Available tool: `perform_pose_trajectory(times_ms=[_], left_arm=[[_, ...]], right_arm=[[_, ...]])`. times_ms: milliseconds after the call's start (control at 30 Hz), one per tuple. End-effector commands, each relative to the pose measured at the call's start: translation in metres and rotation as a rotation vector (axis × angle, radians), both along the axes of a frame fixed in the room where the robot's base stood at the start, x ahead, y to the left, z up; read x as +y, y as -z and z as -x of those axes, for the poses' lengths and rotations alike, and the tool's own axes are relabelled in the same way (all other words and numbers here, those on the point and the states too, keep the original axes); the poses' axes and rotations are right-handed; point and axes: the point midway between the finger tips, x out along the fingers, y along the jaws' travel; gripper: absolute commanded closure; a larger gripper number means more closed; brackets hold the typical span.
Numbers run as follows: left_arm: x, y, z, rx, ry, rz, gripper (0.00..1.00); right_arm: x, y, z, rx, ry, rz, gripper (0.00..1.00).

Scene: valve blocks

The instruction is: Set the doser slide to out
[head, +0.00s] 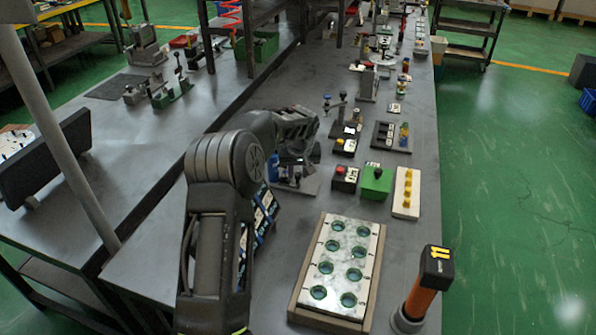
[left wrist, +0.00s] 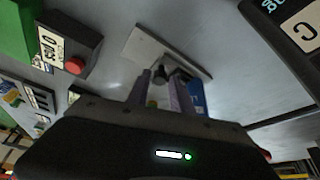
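The device at my left gripper, which I take to be the doser, has a light grey base plate (head: 308,184) on the bench and a blue part (head: 273,168). In the left wrist view I see its plate (left wrist: 137,46), a dark knob (left wrist: 158,74) and the blue part (left wrist: 197,97). My left gripper (head: 298,160) is over the device; in the left wrist view its two fingers (left wrist: 160,86) stand apart, with the dark knob between their tips. Whether they touch the knob I cannot tell. My arm hides much of the device in the head view. My right gripper is not in view.
A black box with a red button (head: 345,178), a green box (head: 377,181) and a white strip with yellow pieces (head: 406,192) stand right of the device. A tray with round green wells (head: 325,309) and an orange-handled tool (head: 419,298) are nearer.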

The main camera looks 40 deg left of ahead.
Motion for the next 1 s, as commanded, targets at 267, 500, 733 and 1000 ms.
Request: perform_pose_trajectory(times_ms=[267, 500, 733, 1000], left_arm=[[-0.0001, -0.0004, 0.0001, 0.0, 0.0, 0.0, 0.91], [-0.0002, -0.0004, 0.0002, 0.0, 0.0, 0.0, 1.0], [-0.0002, -0.0005, 0.0002, 0.001, 0.0, 0.001, 1.0], [-0.0002, -0.0005, 0.0002, 0.001, 0.0, 0.001, 1.0]], right_arm=[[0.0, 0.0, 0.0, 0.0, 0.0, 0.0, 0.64], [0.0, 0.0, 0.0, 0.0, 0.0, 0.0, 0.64], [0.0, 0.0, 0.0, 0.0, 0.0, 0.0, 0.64], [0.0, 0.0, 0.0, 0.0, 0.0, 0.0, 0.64]])
